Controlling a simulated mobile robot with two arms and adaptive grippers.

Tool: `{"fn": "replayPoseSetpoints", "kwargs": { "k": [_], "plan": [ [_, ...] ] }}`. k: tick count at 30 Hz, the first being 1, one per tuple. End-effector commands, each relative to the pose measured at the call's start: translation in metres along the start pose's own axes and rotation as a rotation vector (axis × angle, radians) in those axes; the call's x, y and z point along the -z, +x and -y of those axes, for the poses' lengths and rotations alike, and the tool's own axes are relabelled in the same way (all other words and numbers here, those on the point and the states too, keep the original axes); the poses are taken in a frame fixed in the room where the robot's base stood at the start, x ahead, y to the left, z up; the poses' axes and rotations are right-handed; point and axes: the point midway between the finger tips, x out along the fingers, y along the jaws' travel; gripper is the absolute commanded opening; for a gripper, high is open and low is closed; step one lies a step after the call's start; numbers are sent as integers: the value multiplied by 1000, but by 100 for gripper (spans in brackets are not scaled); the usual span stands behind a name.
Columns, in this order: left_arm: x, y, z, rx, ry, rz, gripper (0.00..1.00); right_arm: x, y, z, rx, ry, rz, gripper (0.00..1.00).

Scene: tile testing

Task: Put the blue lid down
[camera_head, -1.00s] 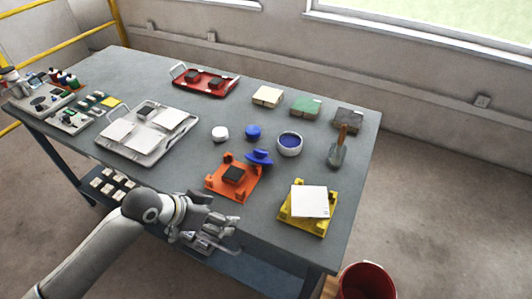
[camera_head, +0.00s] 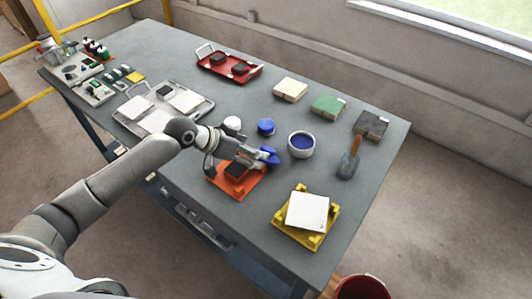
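The blue lid (camera_head: 270,157) is on the table side of the orange fixture (camera_head: 224,186), just left of the white bowl with a blue inside (camera_head: 301,144). My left gripper (camera_head: 257,158) reaches in from the left over the orange fixture, its fingertips at the lid. The fingers partly hide the lid, and I cannot tell whether they are shut on it or whether it touches the table. My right gripper is not in view.
A round blue item (camera_head: 266,127) and a white one (camera_head: 232,123) stand behind the gripper. A yellow fixture (camera_head: 283,224) holds a white tile (camera_head: 308,211). Grey table (camera_head: 252,230) is bare between the fixtures.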

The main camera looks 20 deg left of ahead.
Motion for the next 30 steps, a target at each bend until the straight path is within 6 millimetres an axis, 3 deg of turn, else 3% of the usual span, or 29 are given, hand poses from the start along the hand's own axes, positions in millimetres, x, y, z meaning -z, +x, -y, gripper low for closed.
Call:
{"fn": "replayPoseSetpoints", "kwargs": {
  "k": [5,16,26,30],
  "plan": [
    [1,9,0,0,1,1,84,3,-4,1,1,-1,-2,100],
    [0,50,1,1,1,0,84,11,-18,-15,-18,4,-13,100],
    [-1,56,1,2,3,1,84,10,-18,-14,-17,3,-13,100],
    [-1,56,1,2,2,1,67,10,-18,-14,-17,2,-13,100]
  ]
}}
